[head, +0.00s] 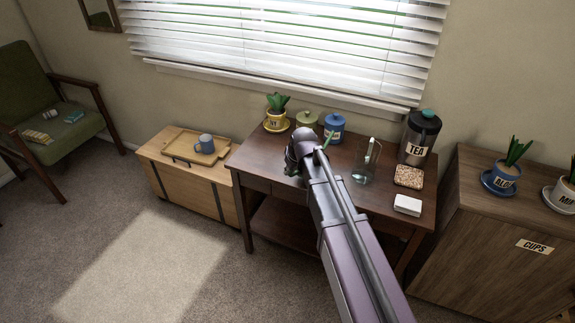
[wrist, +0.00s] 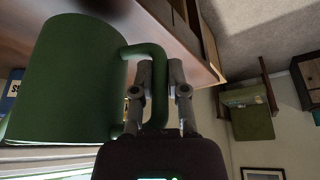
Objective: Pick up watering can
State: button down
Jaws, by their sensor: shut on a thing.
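The green watering can (wrist: 68,80) fills the left of the wrist view, with its looped handle (wrist: 152,52) toward my gripper (wrist: 160,70). My gripper is shut on the handle, with a finger on each side of it. In the head view my gripper (head: 297,163) is over the left part of the dark wooden desk (head: 345,193). There my wrist hides most of the can, and only small green bits show beside it. I cannot tell whether the can touches the desk top.
A yellow potted plant (head: 276,114), an olive jar (head: 306,121) and a blue jar (head: 334,127) stand behind my gripper. A glass vessel (head: 364,168), a tea container (head: 420,137) and a white box (head: 407,205) are to the right. A low cabinet (head: 185,183) stands left.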

jog(key=s+d+r, duration=0.1)
jog(key=s+d, duration=0.2)
jog(key=s, duration=0.6)
jog(key=shift+s+d+p, duration=0.15)
jog(key=shift+d+p, duration=0.05)
jog(key=shift+p, duration=0.25)
jog(key=shift+s, duration=0.1)
jog(key=shift+r, duration=0.1)
dwell(0.9)
notch_tip(320, 180, up, 14)
jog(key=p, duration=1.4)
jog(key=shift+d, duration=0.2)
